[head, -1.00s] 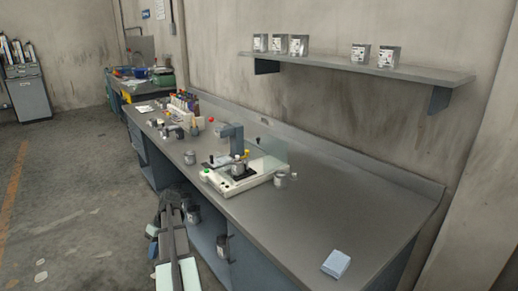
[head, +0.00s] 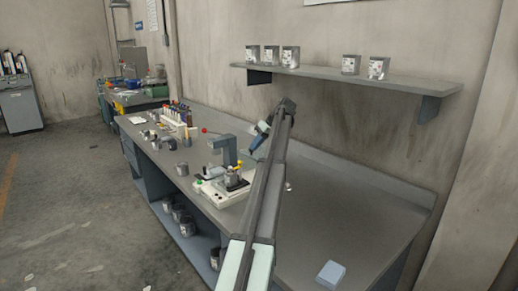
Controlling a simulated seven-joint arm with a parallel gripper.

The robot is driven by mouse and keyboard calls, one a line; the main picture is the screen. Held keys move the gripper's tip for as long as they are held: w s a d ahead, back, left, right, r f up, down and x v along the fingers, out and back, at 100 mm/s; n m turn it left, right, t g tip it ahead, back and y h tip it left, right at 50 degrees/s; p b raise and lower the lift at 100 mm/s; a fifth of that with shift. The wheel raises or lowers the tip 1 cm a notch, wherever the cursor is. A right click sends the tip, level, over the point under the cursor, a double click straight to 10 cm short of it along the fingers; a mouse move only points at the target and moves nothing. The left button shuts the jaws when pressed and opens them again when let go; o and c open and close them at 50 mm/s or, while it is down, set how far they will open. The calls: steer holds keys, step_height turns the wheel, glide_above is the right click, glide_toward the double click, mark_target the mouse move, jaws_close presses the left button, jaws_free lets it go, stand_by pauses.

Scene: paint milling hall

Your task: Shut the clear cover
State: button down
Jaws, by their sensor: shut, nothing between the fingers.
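The cream bench machine (head: 212,193) stands on the grey workbench, with a grey upright head (head: 226,147) and a small can (head: 231,177) at its middle. I cannot make out the clear cover now; my arm crosses in front of the machine's right side, where it would show. My gripper (head: 252,150) is raised above and to the right of the machine, pointing down and left. It is small in the picture, shut and empty. I cannot tell whether it touches the cover.
A light blue block (head: 331,274) lies at the workbench's (head: 340,215) near right corner. Several small cans stand on the wall shelf (head: 350,81) above. Bottles in a rack (head: 178,117) and small items crowd the bench's left part. The bench right of my arm is mostly clear.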

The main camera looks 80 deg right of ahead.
steer(key=m+h, duration=0.1)
steer(key=m, duration=0.1)
glide_toward(259, 154)
steer(key=s+d+r, duration=0.2)
steer(key=s+r, duration=0.1)
steer(key=r, duration=0.1)
steer(key=x, duration=1)
steer(key=shift+s+f, duration=0.2)
steer(key=shift+f, duration=0.1)
steer(key=shift+w+a, duration=0.3)
steer(key=shift+w, duration=0.25)
steer(key=shift+w+a, duration=0.3)
steer(key=shift+w, duration=0.2)
steer(key=shift+w+a, duration=0.35)
steer(key=shift+w, duration=0.3)
steer(key=w+a, duration=1.2)
